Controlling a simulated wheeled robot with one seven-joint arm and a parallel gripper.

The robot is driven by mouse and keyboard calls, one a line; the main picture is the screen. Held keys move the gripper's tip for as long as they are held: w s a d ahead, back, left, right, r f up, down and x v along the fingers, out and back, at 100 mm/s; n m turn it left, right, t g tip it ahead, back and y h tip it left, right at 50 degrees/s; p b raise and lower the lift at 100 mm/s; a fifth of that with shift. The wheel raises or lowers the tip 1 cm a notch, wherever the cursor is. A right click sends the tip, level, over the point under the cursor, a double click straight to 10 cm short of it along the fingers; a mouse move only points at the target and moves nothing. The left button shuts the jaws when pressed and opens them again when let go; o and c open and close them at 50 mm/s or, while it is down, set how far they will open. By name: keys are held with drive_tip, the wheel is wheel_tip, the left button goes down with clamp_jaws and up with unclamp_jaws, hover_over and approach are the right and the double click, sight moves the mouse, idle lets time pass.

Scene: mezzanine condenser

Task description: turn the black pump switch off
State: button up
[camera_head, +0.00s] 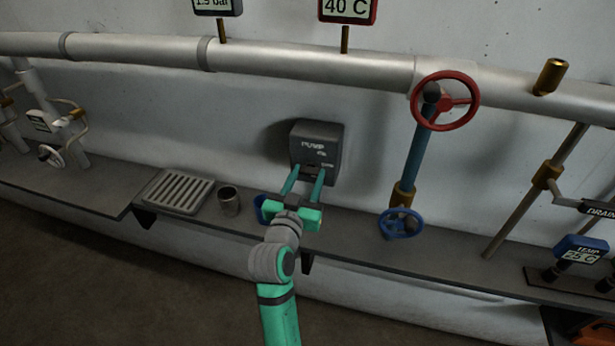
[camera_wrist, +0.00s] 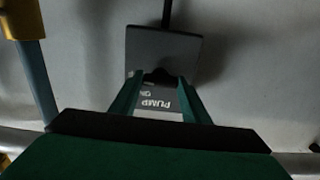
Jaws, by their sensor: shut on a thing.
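The dark grey pump switch box (camera_head: 317,143) is fixed to the wall above the shelf and carries the label PUMP. My gripper (camera_head: 308,174) reaches up to the lower front of the box, with its two green fingers around the black switch lever, which they mostly hide. In the wrist view the box (camera_wrist: 160,50) fills the upper middle, its label upside down. There my fingers (camera_wrist: 158,85) close in on a small dark part at the box front. The lever's exact position cannot be made out.
A red handwheel (camera_head: 446,101) and a blue handwheel (camera_head: 401,223) are on the pipework to the right. A metal cup (camera_head: 229,201), a blue cup (camera_head: 259,208) and a slatted tray (camera_head: 175,192) are on the shelf (camera_head: 350,228). A large pipe (camera_head: 300,66) runs above the box.

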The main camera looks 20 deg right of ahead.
drive_tip(key=shift+a, duration=0.1)
drive_tip(key=o, duration=1)
drive_tip(key=shift+o, duration=0.2)
drive_tip(key=v, duration=1)
drive_tip(key=shift+s+a, duration=0.25)
drive_tip(key=shift+s, duration=0.1)
